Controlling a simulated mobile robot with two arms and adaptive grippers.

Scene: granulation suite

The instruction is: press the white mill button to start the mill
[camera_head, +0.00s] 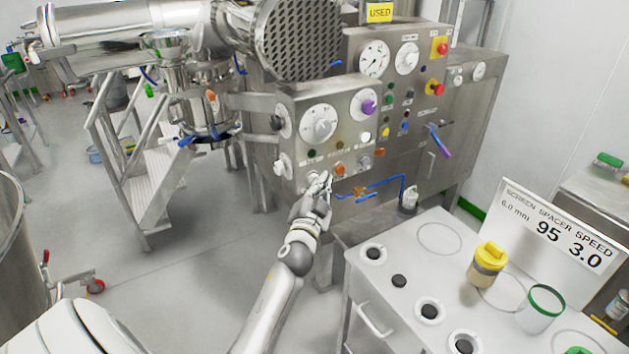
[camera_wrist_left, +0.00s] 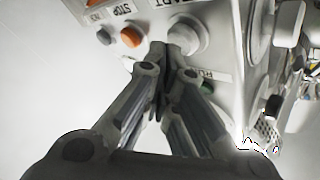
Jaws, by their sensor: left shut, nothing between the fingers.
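The white mill button (camera_wrist_left: 187,38) is a round pale knob on the steel control panel, under a partly cut-off START label in the left wrist view. In the head view my left gripper mostly hides it. My left gripper (camera_head: 325,178) is at the lower left of the panel, fingers together and empty. In the left wrist view its fingertips (camera_wrist_left: 168,50) overlap the button's edge. I cannot tell whether they touch it. My right gripper is not in view.
An orange button (camera_head: 339,170) sits close beside the fingertips, labelled STOP in the wrist view. Several other knobs and gauges cover the panel. A white table (camera_head: 415,265) with jars stands in front at right.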

